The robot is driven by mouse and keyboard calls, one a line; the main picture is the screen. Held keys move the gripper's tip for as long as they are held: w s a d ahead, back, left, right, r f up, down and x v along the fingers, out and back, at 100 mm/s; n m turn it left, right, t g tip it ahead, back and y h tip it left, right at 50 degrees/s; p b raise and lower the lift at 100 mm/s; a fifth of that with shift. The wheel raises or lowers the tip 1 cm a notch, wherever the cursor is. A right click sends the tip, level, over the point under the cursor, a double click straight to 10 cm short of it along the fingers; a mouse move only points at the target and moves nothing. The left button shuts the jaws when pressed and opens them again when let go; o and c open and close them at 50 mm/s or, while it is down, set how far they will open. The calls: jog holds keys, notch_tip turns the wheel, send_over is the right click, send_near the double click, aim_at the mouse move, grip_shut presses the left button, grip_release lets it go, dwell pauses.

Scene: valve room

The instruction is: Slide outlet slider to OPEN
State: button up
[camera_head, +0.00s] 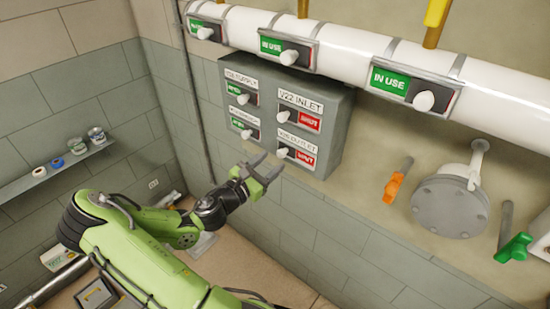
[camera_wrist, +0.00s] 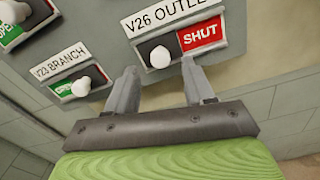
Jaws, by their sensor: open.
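The outlet slider's white knob (camera_head: 282,153) is at the lower right of the grey panel (camera_head: 338,125), at the left end of its slot, with a red SHUT plate (camera_head: 305,159) to its right. In the wrist view the knob (camera_wrist: 160,57) sits under the V26 label (camera_wrist: 170,17), beside the SHUT plate (camera_wrist: 201,35). My gripper (camera_head: 268,166) is open and empty, just below and in front of the knob. In the wrist view its two fingers (camera_wrist: 159,70) point toward the panel, one on each side of the knob; contact cannot be told.
The V23 BRANCH slider (camera_wrist: 81,87) is at lower left, the V22 INLET slider (camera_head: 284,106) just above. A white pipe (camera_head: 350,52) with IN USE sliders runs overhead. An orange lever (camera_head: 393,187) and round flange (camera_head: 450,207) are to the right. The wall below the panel is clear.

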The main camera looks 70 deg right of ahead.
aim_at(279, 156)
jog(key=x, duration=0.3)
jog(key=shift+d, duration=0.1)
jog(key=shift+c, duration=0.5)
grip_shut()
